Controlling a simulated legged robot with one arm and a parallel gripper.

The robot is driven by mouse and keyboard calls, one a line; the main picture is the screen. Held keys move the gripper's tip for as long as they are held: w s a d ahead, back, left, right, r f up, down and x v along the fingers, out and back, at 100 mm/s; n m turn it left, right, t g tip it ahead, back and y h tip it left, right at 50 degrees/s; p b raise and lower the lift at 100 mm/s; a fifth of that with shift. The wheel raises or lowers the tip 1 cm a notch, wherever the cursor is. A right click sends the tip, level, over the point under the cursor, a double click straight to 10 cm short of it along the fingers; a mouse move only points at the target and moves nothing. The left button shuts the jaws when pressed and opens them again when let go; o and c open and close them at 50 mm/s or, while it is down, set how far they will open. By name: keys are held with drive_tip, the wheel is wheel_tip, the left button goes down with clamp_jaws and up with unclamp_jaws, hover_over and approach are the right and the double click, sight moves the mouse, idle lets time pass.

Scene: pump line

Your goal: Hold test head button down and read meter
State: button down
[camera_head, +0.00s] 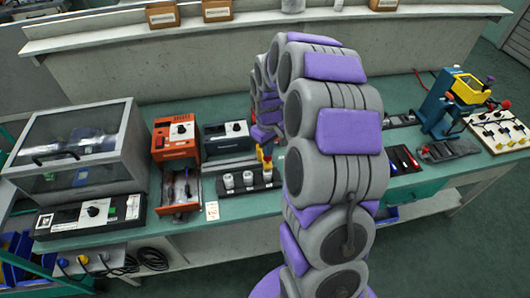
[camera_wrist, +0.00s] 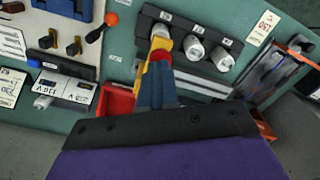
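My gripper (camera_head: 266,160) reaches down over the back bench, at the right end of a black rack (camera_head: 240,188). In the wrist view the blue, red and yellow parts at my gripper (camera_wrist: 160,52) overlap the leftmost white cylinder (camera_wrist: 160,30) of the rack. I cannot tell contact, or whether the fingers are closed. Two other white cylinders (camera_wrist: 194,47) stand free beside it. No test head button or meter reading can be made out.
An orange unit with a dial (camera_head: 175,138) and a dark unit (camera_head: 226,137) stand behind the rack. A clear-lidded case (camera_head: 75,150) is at left. A white board with knobs (camera_head: 497,130) is at right. My arm hides the bench middle.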

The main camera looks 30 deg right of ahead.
drive_tip(key=shift+f, duration=1.2)
idle(1.2)
drive_tip(key=shift+r, duration=0.1)
drive_tip(key=shift+r+p, duration=1.75)
drive_tip(key=shift+r, duration=1.7)
